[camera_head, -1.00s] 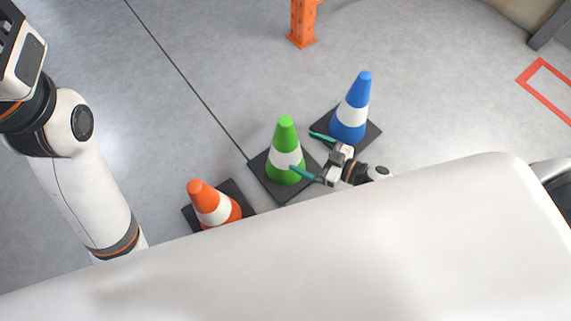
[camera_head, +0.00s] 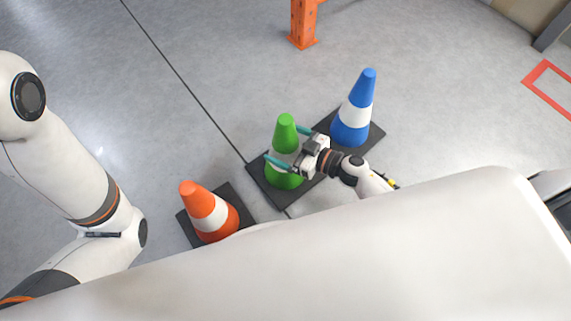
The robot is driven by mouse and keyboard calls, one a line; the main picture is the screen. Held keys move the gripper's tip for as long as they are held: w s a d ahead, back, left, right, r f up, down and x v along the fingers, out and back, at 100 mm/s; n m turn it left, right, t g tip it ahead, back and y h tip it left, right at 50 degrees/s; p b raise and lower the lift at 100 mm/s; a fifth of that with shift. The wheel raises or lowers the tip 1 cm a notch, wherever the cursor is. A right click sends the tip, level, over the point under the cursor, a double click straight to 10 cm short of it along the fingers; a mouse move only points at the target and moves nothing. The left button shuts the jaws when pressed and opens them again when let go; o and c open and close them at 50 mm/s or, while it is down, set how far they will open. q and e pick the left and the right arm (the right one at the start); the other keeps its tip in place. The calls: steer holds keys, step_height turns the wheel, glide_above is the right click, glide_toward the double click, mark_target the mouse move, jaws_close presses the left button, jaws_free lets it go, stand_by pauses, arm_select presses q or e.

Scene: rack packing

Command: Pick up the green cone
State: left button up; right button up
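The green cone (camera_head: 285,133) with a white band stands upright on a dark square base on the floor, in the middle of the head view. My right gripper (camera_head: 284,147) reaches in from the right at the height of the white band. Its two teal fingers are apart, one on the near side of the cone and one on the far side. I cannot tell whether they touch it. The gripper hides part of the band and the right side of the cone. My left gripper is out of view; only links of the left arm show at the left.
A blue cone (camera_head: 362,92) stands close behind to the right, and an orange cone (camera_head: 197,197) stands to the near left. An orange post (camera_head: 303,24) rises at the top. Open grey floor lies to the left and beyond.

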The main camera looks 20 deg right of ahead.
steer(key=c, duration=1.8)
steer(key=shift+c, duration=1)
steer(key=shift+r, duration=0.1)
